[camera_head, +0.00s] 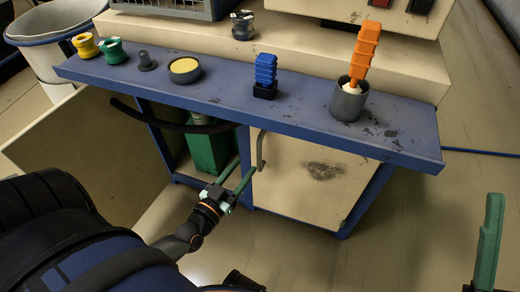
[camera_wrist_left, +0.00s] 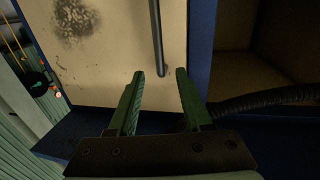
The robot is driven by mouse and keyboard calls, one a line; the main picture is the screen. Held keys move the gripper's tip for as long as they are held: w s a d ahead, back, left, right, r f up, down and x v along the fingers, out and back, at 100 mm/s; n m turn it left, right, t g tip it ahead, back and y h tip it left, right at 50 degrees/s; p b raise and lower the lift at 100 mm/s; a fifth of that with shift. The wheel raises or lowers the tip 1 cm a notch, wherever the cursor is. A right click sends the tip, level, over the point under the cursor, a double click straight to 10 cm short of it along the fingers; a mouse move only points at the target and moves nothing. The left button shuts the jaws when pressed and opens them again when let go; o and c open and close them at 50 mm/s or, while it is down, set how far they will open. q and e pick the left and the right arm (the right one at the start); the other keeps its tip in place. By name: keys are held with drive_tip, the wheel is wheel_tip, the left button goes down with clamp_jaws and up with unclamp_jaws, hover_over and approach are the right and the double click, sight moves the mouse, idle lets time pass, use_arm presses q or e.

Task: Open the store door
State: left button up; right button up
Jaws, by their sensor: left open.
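The cream store door (camera_head: 315,185) is shut in the right half of the blue bench's front, with a dark worn patch on it. Its grey bar handle (camera_head: 261,150) is upright near the door's left edge. My left gripper (camera_head: 237,185) is open and empty, just left of and below the handle. In the left wrist view the handle (camera_wrist_left: 157,38) lies ahead of the open fingers (camera_wrist_left: 160,85), in line with the gap between them, and no contact shows. One green finger of my right gripper (camera_head: 489,240) shows at the right edge; the rest is out of view.
The blue bench top (camera_head: 215,97) holds an orange-handled tool in a grey cup (camera_head: 348,103), a blue block (camera_head: 265,75) and several small fittings. Left of the door is an open compartment with a green container (camera_head: 208,150). A black hose (camera_head: 170,126) crosses its front.

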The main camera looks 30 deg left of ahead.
sight(258, 150)
use_arm(q)
drive_tip(key=w+b, duration=0.1)
drive_tip(key=w, duration=0.8)
drive_tip(key=shift+w+a+b, duration=0.15)
drive_tip(key=shift+a+b, duration=0.05)
drive_tip(key=shift+b, duration=0.2)
clamp_jaws()
idle(0.9)
